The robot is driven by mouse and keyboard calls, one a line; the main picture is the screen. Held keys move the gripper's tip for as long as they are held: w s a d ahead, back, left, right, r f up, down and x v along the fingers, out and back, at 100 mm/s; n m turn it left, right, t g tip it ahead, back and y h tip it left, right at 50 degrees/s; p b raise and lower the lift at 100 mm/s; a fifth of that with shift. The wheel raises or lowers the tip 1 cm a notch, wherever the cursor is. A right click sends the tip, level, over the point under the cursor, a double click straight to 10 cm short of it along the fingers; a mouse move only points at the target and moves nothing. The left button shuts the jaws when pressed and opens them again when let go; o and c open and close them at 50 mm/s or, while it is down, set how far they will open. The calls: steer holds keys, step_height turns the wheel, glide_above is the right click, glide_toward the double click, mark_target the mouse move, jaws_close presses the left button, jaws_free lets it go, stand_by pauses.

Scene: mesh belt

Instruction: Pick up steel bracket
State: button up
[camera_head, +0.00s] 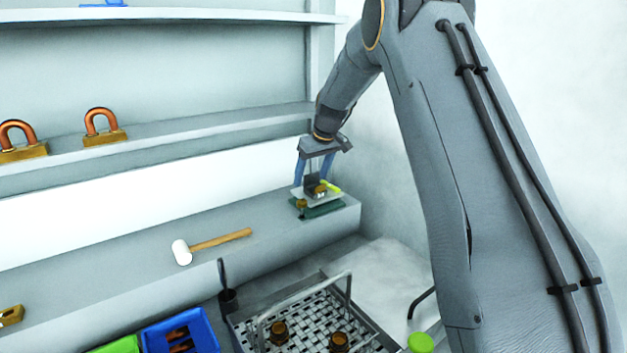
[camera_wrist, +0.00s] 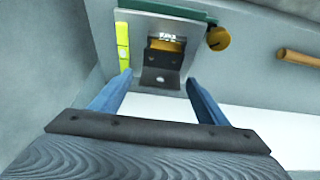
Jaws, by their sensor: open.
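The steel bracket (camera_wrist: 160,77) looks like a dark, bent plate with small holes, sitting on a light grey plate fixture (camera_wrist: 146,24) with a green base. In the head view the bracket (camera_head: 312,183) is small and partly hidden by the fingers. My gripper (camera_wrist: 158,79) is open, with one blue finger on each side of the bracket and visible gaps between. In the head view my gripper (camera_head: 311,176) points down over the fixture at the right end of the shelf. Whether the fingertips reach the bracket's height is unclear.
A yellow-green bar (camera_wrist: 123,46) and a brass knob (camera_wrist: 218,38) flank the bracket. A mallet (camera_head: 212,244) lies left on the same shelf. Below stand a mesh basket (camera_head: 349,290) and a blue bin (camera_head: 207,328). A wall rises close on the right.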

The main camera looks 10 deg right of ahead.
steer(key=shift+f, duration=0.1)
steer(key=c, duration=1.3)
step_height(320, 180, up, 9)
steer(key=b, duration=0.4)
steer(key=shift+w+r, duration=0.1)
steer(key=shift+r, duration=0.1)
steer(key=shift+r+b, duration=0.2)
steer(key=shift+b, duration=1.65)
